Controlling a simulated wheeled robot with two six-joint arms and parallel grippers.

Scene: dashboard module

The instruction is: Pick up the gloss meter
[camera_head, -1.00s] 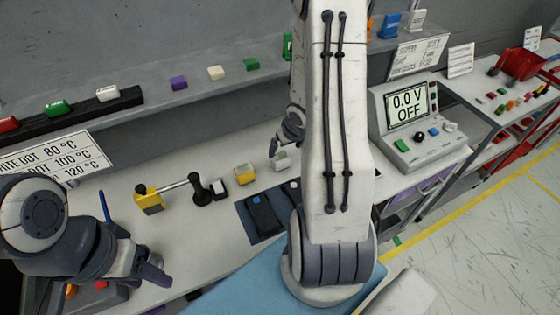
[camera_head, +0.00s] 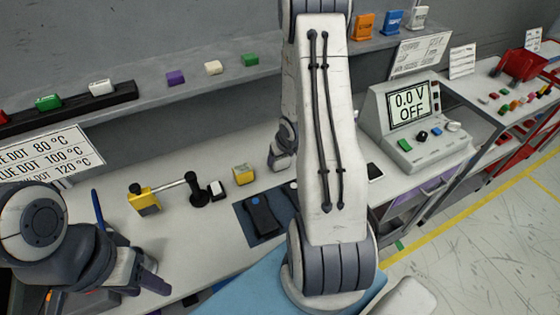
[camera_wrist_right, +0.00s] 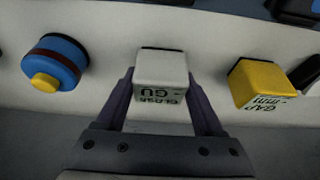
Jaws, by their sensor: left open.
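The gloss meter (camera_wrist_right: 160,75) is a small white block with dark "GLOSS - GU" lettering, in the middle of the right wrist view. My right gripper (camera_wrist_right: 161,82) is open, with one finger along each side of it; the gaps look very small, and I cannot tell whether either finger touches. In the head view my right gripper (camera_head: 281,158) is low over the bench behind my arm, and the meter is hidden there. My left gripper (camera_head: 155,283) is open at the lower left, away from the meter.
A yellow gap gauge block (camera_wrist_right: 258,84) stands right of the meter and a blue round item with a yellow button (camera_wrist_right: 55,62) left of it. A black device (camera_head: 262,215) lies on a dark mat. A power supply (camera_head: 412,125) stands at the right.

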